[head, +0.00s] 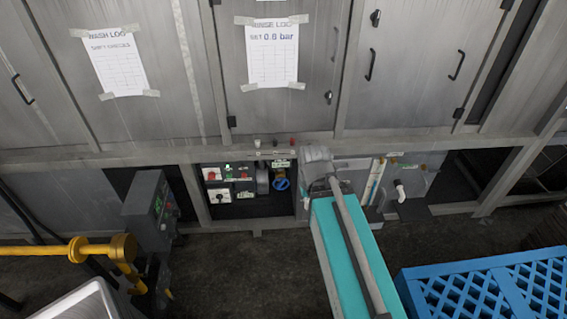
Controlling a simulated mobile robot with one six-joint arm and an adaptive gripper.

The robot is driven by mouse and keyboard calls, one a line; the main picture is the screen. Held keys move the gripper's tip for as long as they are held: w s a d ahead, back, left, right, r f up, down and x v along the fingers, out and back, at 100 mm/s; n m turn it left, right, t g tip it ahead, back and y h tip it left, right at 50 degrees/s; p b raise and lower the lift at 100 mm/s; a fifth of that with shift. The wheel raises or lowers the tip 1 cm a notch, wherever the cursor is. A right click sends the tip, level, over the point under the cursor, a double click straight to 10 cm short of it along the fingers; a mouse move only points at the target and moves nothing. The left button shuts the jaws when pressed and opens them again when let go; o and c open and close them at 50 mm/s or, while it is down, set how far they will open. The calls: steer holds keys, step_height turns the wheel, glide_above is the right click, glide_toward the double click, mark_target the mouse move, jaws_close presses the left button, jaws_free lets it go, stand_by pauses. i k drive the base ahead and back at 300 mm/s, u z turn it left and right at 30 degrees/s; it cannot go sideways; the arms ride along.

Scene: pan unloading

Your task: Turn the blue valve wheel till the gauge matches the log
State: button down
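The blue valve wheel (281,184) is small in the head view, low in an open bay under the steel cabinets. I cannot make out a gauge dial or reading. What looks like my teal and grey arm reaches up from the bottom, its grey end just right of the wheel. I cannot see my gripper's fingers.
A control panel (228,185) with red and dark knobs and green labels is left of the wheel. A grey box on a post (148,213) and a yellow pipe (60,250) stand at left. A blue crate (490,265) fills the lower right. Dark floor is bare in front of the bay.

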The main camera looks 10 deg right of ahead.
mark_target(282, 180)
steer(key=u, duration=0.1)
steer(key=i, duration=0.95)
steer(key=z, duration=0.1)
